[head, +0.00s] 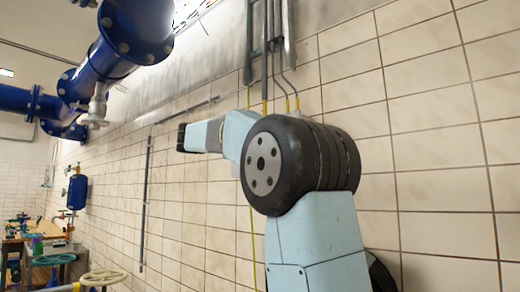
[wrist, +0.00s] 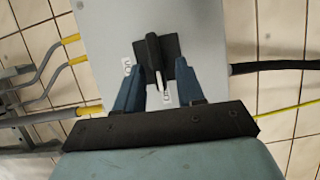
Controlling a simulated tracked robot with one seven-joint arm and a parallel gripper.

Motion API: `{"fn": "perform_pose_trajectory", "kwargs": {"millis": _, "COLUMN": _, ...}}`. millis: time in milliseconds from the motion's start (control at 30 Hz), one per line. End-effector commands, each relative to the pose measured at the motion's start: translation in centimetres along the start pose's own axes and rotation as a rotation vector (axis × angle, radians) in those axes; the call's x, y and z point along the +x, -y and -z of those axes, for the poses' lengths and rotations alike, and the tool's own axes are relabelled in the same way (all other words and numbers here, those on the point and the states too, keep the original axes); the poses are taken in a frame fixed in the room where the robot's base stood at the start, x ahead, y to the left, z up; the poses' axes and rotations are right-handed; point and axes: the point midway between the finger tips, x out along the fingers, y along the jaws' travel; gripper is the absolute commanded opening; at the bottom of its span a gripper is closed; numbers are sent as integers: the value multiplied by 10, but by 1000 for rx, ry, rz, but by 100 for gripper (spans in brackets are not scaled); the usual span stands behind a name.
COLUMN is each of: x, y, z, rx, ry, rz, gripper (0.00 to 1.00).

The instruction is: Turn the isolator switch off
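The isolator is a light grey box (wrist: 205,30) on the wall in the wrist view. It has a black square plate and a black rotary handle (wrist: 152,52) with a pale pointer. The handle lies roughly along the picture's vertical, slightly tilted. The pointer end is near the lower label; small lettering at the left and below is too blurred to read surely. My gripper (wrist: 160,72) has its two blue fingers apart, one on each side of the handle. I cannot tell whether they touch it. In the head view, my arm hides the box and gripper.
Conduits with yellow ends (wrist: 70,40) enter the box from the left in the wrist view. A black cable (wrist: 270,66) leaves at the right. In the head view, large blue pipes (head: 105,50) hang at upper left, and a cluttered workbench (head: 40,235) stands far left.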

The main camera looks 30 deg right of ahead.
Motion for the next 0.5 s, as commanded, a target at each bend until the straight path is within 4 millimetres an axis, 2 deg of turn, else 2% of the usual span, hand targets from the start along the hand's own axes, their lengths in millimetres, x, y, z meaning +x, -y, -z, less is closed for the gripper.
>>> {"fn": "perform_pose_trajectory", "kwargs": {"millis": 500, "x": -95, "y": 2, "z": 4, "rx": -2, "ry": -5, "rz": 0, "gripper": 38}}
